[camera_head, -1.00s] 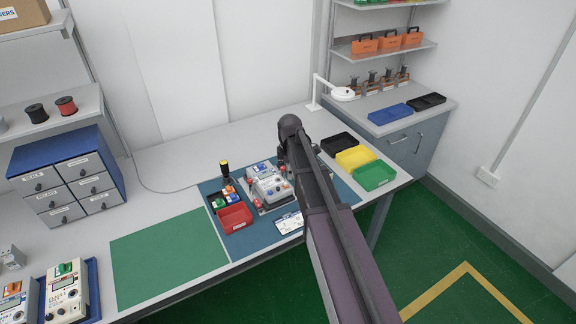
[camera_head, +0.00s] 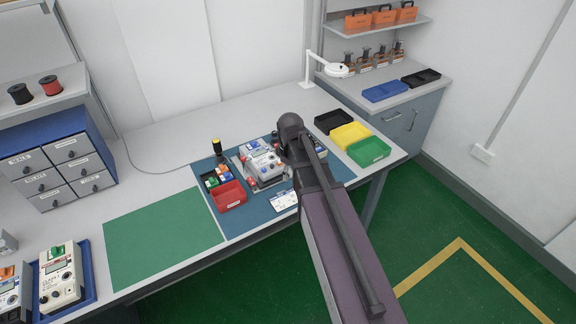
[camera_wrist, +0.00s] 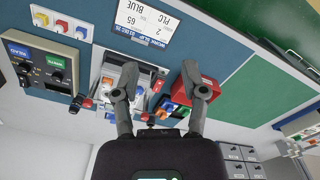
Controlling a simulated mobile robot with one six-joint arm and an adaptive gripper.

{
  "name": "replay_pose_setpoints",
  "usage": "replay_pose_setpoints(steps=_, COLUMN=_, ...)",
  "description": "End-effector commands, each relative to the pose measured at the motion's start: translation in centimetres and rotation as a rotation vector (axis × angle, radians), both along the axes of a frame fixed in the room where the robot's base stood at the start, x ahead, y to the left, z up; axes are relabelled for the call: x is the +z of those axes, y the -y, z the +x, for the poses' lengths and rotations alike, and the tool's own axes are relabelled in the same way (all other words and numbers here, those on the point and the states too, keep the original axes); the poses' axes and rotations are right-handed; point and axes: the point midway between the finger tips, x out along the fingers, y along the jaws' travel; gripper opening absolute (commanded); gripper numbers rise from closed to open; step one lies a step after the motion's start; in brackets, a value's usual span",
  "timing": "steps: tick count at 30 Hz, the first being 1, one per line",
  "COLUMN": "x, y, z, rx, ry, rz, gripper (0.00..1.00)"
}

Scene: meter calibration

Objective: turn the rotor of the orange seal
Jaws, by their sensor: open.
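The grey and white meter (camera_head: 263,162) stands on the blue mat, with red clamps at its sides. My gripper (camera_wrist: 160,93) is open and empty in the wrist view, its fingers apart above the meter (camera_wrist: 130,78) and the parts tray. Small orange pieces show in the parts tray (camera_head: 204,182), among green, blue and white ones. An orange piece (camera_wrist: 168,106) also shows between my fingers in the wrist view. I cannot tell which orange piece is the seal with the rotor. In the head view my arm hides the gripper's fingertips.
A label card (camera_head: 285,201) lies in front. Black, yellow and green bins (camera_head: 369,150) stand to the right. The green mat (camera_head: 160,238) is clear.

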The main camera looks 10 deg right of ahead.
Motion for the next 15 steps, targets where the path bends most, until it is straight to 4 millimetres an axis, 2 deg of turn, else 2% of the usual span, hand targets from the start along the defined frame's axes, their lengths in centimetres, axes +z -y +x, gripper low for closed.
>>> replay_pose_setpoints(steps=1, x=-0.2, y=0.0, z=-0.8, rx=-0.031, ry=0.000, rz=0.000, gripper=0.56)
replay_pose_setpoints(steps=15, x=-1.3, y=0.0, z=-5.5, rx=-0.340, ry=0.000, rz=0.000, gripper=0.56)
